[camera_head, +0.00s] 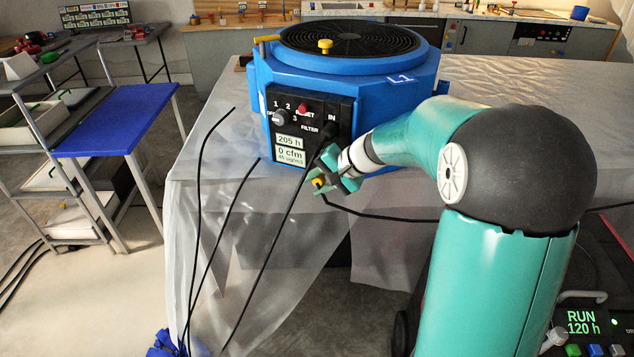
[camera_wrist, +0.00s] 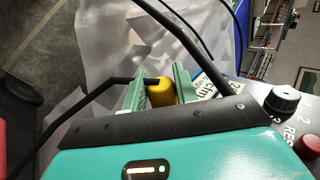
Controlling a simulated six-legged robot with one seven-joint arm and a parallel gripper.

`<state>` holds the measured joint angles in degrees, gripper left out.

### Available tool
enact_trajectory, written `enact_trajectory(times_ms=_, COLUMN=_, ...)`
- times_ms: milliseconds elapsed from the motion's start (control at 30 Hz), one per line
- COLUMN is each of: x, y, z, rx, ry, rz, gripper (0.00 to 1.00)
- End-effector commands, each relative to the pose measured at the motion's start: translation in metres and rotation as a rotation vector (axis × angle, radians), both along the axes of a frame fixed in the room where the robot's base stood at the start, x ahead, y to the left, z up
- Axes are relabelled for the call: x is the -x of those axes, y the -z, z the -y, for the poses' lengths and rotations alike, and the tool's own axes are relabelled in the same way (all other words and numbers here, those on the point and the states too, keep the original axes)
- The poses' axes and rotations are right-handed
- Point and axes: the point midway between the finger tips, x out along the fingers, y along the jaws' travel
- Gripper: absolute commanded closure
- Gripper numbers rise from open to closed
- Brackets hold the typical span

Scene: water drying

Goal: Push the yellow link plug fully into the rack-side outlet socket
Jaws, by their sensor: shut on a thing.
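My gripper (camera_head: 325,183) is shut on the yellow link plug (camera_head: 318,183) in front of the blue machine's lower panel. In the wrist view the plug (camera_wrist: 162,92) sits between the two green fingers, and a black cable runs from it to the left. In the head view a black cable (camera_head: 375,217) trails right from the gripper, behind my arm. I cannot make out the rack-side outlet socket in either view. The plug appears in the air, apart from the panel.
The blue machine (camera_head: 380,80) marked L1 stands on a sheet-covered table (camera_head: 520,85). Its panel (camera_head: 290,150) has a knob, a red button and an IN port with a black cable. Several black cables hang over the sheet. A blue-topped table (camera_head: 120,120) and shelf stand left.

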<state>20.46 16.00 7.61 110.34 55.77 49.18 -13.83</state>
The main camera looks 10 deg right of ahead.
Motion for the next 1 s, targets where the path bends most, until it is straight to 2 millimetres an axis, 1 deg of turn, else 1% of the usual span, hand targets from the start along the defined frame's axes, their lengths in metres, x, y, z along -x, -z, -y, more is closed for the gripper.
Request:
enact_trajectory(times_ms=600, x=-0.011, y=0.000, z=0.008, rx=0.000, ry=0.001, rz=0.001, gripper=0.95)
enact_trajectory(times_ms=1000, x=-0.005, y=0.000, z=0.004, rx=0.000, ry=0.000, rz=0.000, gripper=0.95)
